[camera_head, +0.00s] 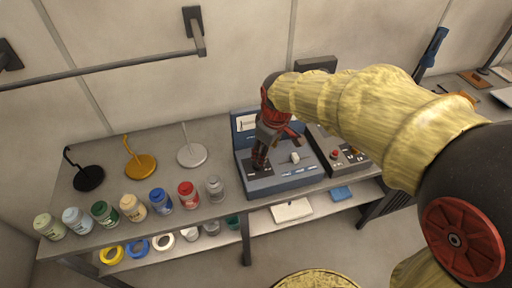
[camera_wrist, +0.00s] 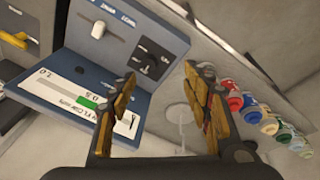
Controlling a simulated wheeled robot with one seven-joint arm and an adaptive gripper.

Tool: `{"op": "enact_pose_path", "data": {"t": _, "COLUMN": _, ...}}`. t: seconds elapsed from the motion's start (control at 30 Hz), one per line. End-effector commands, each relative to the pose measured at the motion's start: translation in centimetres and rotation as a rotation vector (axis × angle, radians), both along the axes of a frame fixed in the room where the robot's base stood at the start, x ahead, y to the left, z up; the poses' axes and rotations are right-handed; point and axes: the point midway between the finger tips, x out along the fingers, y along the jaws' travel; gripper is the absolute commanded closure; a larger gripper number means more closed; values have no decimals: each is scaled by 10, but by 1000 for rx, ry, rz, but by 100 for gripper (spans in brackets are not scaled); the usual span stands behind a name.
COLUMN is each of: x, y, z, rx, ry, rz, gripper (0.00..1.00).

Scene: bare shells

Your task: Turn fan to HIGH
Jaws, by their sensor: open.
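A blue-grey control box (camera_head: 283,184) stands on the bench, with an upright display panel (camera_head: 246,122) at its back. The box (camera_wrist: 128,30) also fills the upper part of the wrist view, where the display (camera_wrist: 75,95) shows a scale with a green band. On its top are a white knob (camera_wrist: 98,29) and a black knob (camera_wrist: 149,66) with small markings; I cannot read a fan label. My gripper (camera_head: 275,151) is over the left part of the box. In the wrist view my gripper (camera_wrist: 163,75) is open and empty, its fingertips near the black knob. Contact is unclear.
A second grey box (camera_head: 340,150) with a red button stands just right, partly behind my arm. Several paint jars (camera_head: 161,200) line the bench front at left. Three small stands (camera_head: 141,166) are behind them. A wall rail (camera_head: 110,67) runs above. A lower shelf holds more items.

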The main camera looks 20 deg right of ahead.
Motion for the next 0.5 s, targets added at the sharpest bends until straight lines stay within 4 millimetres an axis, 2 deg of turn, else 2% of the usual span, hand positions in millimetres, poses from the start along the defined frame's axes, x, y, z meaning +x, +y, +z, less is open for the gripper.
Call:
{"op": "enact_pose_path", "data": {"t": 0.07, "x": 26, "y": 0, "z": 0, "rx": -18, "ry": 48, "rz": 85, "gripper": 51}}
{"op": "enact_pose_path", "data": {"t": 0.2, "x": 65, "y": 0, "z": -25, "rx": -45, "ry": 115, "rz": 245, "gripper": 51}}
{"op": "enact_pose_path", "data": {"t": 0.33, "x": 88, "y": -1, "z": -56, "rx": -59, "ry": 169, "rz": 383, "gripper": 51}}
{"op": "enact_pose_path", "data": {"t": 0.5, "x": 101, "y": -1, "z": -90, "rx": -64, "ry": 215, "rz": 509, "gripper": 51}}
